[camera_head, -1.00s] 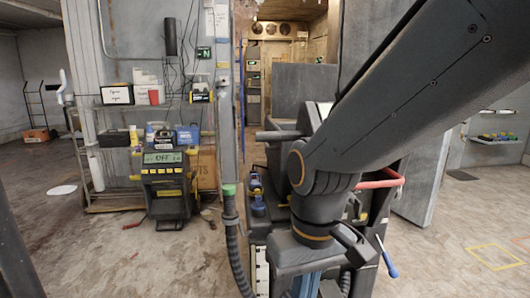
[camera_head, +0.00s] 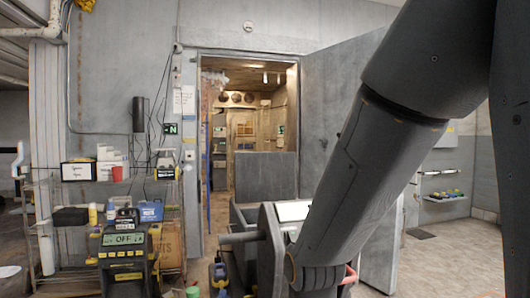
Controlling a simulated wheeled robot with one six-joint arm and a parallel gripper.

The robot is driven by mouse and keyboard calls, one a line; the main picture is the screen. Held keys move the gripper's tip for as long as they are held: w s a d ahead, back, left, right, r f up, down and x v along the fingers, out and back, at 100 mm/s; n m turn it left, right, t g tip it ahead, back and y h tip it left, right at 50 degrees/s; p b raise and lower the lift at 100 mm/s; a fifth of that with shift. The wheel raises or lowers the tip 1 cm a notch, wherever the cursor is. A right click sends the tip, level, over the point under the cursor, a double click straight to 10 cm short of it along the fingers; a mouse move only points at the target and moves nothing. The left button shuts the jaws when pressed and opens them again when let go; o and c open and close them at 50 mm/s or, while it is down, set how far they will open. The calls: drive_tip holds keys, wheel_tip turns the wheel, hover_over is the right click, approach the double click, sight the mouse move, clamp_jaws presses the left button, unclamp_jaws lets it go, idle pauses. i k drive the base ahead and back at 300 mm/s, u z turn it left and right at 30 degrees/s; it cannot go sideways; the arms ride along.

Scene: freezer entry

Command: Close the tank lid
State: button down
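A dark grey machine body (camera_head: 268,247) stands low in the middle, partly hidden behind my arm. It has a light panel on top (camera_head: 293,211) and a round grey bar (camera_head: 240,238) sticking out to the left. This may be the tank, but I cannot tell for sure. My arm reaches down from the upper right to the bottom edge. My gripper is below the frame, so its state does not show.
A freezer doorway stands behind, its large grey door (camera_head: 340,120) swung open at the right. At left are a shelf rack (camera_head: 75,184) and a black-yellow device (camera_head: 124,257) reading OFF. Floor (camera_head: 440,262) is clear at right.

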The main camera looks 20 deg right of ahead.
sight(259, 177)
drive_tip(key=z, duration=0.5)
drive_tip(key=k, duration=1.2)
drive_tip(key=z, duration=0.85)
drive_tip(key=i, duration=1)
drive_tip(key=z, duration=0.3)
drive_tip(key=i, duration=2.3)
drive_tip(key=u, duration=0.25)
drive_tip(key=i, duration=1.9)
drive_tip(key=u, duration=1.7)
drive_tip(key=i, duration=1.1)
drive_tip(key=u, duration=0.95)
drive_tip(key=i, duration=0.3)
drive_tip(key=u, duration=0.15)
